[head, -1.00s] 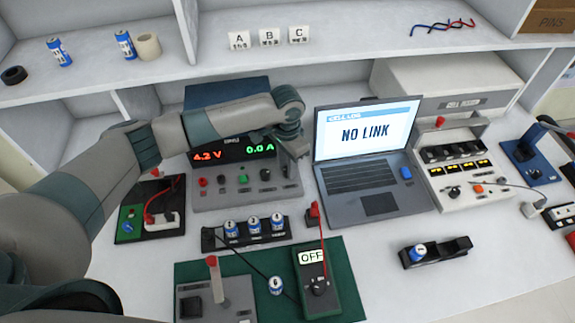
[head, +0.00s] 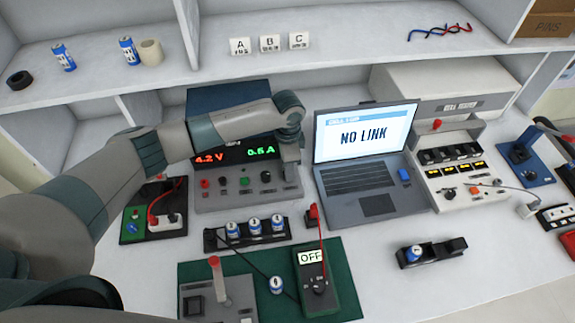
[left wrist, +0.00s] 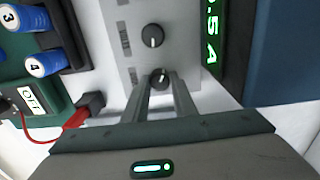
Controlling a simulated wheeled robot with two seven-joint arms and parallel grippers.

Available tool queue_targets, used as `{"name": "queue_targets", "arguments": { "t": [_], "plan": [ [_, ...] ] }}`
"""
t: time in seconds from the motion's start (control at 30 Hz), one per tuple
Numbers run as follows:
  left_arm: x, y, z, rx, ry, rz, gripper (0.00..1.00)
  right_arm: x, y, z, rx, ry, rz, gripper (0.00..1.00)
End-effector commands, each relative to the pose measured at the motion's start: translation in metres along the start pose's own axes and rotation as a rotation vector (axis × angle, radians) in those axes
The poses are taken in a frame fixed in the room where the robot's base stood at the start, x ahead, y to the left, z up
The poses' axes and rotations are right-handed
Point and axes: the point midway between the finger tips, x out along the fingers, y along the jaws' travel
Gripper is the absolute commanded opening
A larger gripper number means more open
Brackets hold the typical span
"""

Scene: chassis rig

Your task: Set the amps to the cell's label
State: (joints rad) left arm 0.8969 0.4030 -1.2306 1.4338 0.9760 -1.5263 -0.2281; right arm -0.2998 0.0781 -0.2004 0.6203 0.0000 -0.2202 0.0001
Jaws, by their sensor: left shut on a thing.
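The grey power supply (head: 232,196) stands at the back of the bench. Its display (head: 235,153) reads 4.2 V in red and 0.5 A in green; the left wrist view shows part of the green reading (left wrist: 211,38). My left gripper (left wrist: 160,82) is shut on a black knob (left wrist: 159,75) on the supply's panel. A second black knob (left wrist: 152,36) is free beside it. In the head view the gripper (head: 290,168) hides the held knob. Blue cells stand in a black rack (head: 270,240), and one cell (head: 276,285) is on the green mat. My right gripper is out of view.
A laptop (head: 376,207) showing NO LINK stands right of the supply. A meter reading OFF (head: 311,257) lies on the green mat (head: 345,290). A black cradle (head: 455,249) holds a cell at right. Cards A, B, C (head: 270,43) stand on the shelf.

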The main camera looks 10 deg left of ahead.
Motion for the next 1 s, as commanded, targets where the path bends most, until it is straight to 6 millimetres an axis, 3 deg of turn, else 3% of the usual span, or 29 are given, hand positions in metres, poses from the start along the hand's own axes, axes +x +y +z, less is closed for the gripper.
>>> {"name": "queue_targets", "arguments": {
  "t": [0.5,1.0],
  "plan": [
    [-0.0017,-0.0005,-0.0012,0.446,-0.005,-0.001,0.02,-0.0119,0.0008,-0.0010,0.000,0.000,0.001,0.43],
    [-0.0014,-0.0008,-0.0014,0.586,-0.007,-0.002,0.02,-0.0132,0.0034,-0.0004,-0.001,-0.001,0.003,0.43]
  ]
}}
